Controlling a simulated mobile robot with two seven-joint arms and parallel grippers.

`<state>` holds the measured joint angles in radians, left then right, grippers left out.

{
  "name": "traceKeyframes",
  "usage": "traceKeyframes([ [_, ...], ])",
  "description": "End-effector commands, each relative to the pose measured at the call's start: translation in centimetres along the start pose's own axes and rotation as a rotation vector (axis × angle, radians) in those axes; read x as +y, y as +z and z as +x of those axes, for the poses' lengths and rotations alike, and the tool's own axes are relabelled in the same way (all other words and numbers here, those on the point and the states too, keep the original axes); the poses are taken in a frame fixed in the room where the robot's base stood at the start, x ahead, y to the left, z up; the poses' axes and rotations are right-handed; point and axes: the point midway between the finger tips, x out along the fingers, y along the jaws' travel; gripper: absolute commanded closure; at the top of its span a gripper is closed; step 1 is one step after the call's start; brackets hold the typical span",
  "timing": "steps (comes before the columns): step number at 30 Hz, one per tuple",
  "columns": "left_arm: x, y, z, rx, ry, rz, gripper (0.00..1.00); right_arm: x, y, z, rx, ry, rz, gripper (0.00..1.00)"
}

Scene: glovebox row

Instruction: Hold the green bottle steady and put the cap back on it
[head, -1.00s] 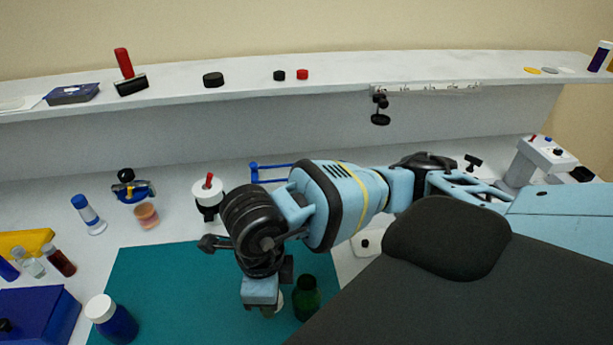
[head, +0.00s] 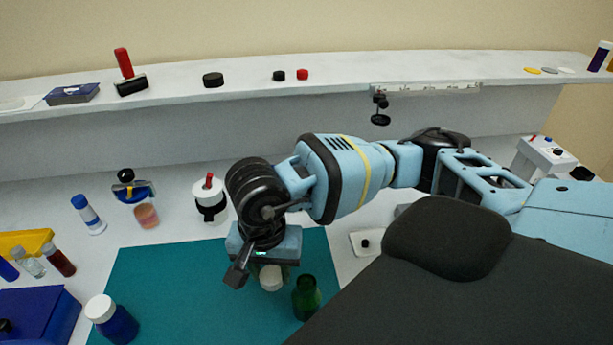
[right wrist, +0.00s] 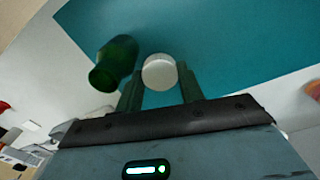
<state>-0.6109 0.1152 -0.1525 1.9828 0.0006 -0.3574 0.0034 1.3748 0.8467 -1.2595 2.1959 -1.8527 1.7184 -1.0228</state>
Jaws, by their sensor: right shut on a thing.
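The green bottle (head: 306,298) stands upright without a cap on the teal mat (head: 170,290), near the mat's right edge. It also shows in the right wrist view (right wrist: 115,65). My right gripper (head: 268,272) is shut on the white cap (head: 271,278), which shows between the two fingers in the right wrist view (right wrist: 159,72). The cap is to the left of the bottle in the head view and apart from it. My left gripper is in neither view.
A blue bottle with a white lid (head: 112,318) stands at the mat's left edge, beside a blue box (head: 40,315). A red-topped white item (head: 210,198) stands behind the mat. A shelf (head: 430,95) runs along the back. The mat's middle is clear.

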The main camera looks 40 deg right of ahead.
Motion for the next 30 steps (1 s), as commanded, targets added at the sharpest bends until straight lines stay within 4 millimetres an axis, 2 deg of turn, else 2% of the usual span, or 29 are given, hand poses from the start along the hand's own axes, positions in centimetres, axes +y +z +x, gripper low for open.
traceKeyframes([
  [9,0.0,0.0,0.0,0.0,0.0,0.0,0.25,0.0,-1.3,-0.7,0.0,-0.007,-0.495,0.83],
  [15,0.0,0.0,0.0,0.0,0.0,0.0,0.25,0.0,-1.8,-1.1,-0.002,-0.01,-0.74,0.83],
  [21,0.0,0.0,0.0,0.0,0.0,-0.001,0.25,0.0,-2.0,-1.1,-0.002,-0.012,-0.834,0.83],
  [28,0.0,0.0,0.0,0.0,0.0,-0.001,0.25,0.0,-2.0,-1.2,-0.002,-0.013,-0.839,0.83],
  [30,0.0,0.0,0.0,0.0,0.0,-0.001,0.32,0.0,-2.0,-1.2,-0.002,-0.013,-0.838,0.83],
])
